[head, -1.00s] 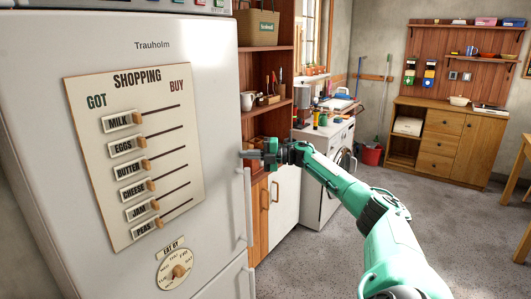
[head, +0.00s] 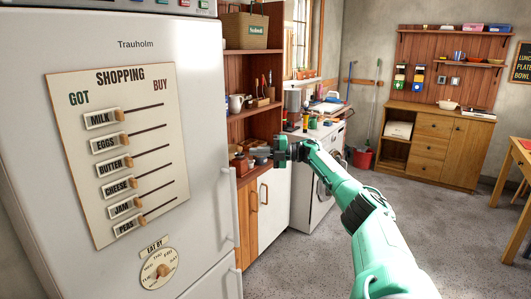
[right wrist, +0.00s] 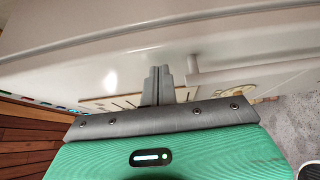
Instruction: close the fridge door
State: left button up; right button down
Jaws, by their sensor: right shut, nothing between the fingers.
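The white fridge door (head: 205,130) fills the left of the head view, with a shopping board (head: 180,160) and an eat-by dial (head: 150,272) on its front. Its pale vertical handle (head: 229,205) is near the right edge. The door looks about in line with the lower door (head: 222,284); I cannot tell whether a gap is left. My right gripper (head: 260,154) is shut and empty, right of the door's edge and above the handle. In the right wrist view its fingers (right wrist: 158,72) point at the white door surface beside the handle (right wrist: 260,76); contact is unclear. My left gripper is out of view.
Wooden shelves (head: 252,125) and a cabinet (head: 272,205) stand right of the fridge, behind my right gripper. A washing machine (head: 326,190) is further right. A wooden sideboard (head: 437,145) stands at the back. The grey floor (head: 455,240) is open.

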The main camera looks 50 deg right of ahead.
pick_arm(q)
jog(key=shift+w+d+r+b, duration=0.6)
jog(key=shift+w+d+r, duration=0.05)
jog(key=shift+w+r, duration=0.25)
pick_arm(e)
jog(key=shift+s+d+f, duration=0.1)
jog(key=shift+s+d, duration=0.05)
jog(key=shift+d, duration=0.75)
jog(key=shift+s+d, duration=0.1)
jog(key=shift+d, duration=0.75)
